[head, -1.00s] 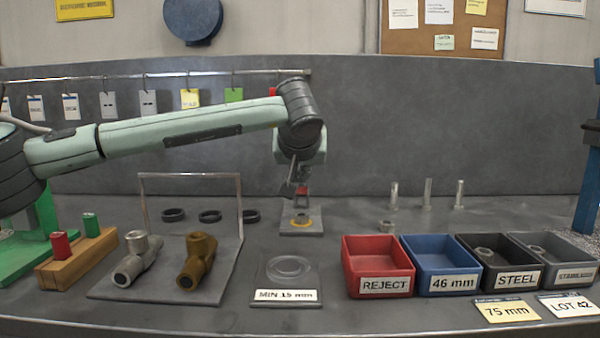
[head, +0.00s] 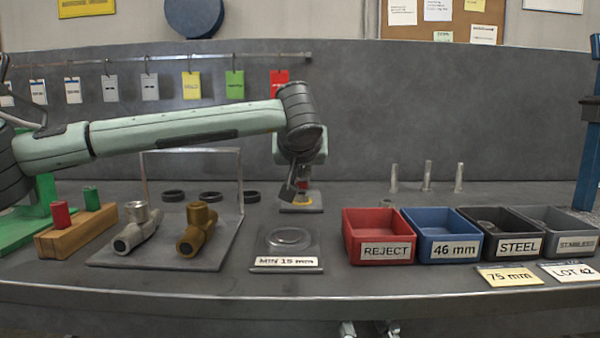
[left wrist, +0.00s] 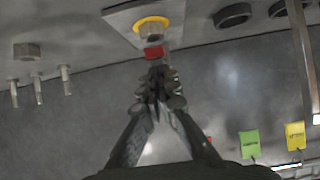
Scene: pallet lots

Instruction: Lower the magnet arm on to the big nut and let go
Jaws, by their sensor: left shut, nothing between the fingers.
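The magnet arm shows as a small red piece (left wrist: 153,53) in the left wrist view, just in front of my fingertips. Beyond it a big metal nut (left wrist: 151,33) sits by a yellow ring on a grey plate (left wrist: 119,18). The red piece overlaps the nut's near edge; I cannot tell whether they touch. My left gripper (left wrist: 156,77) is shut and empty, its tips close to the red piece. In the head view my left gripper (head: 298,188) is low over the plate (head: 301,209) and mostly hides the nut. My right gripper is not in view.
A second nut (left wrist: 27,51) stands near several upright pins (left wrist: 39,88). Bins stand at the right, starting with the red REJECT bin (head: 378,237). A clear dish stand (head: 287,247) is in front of the plate.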

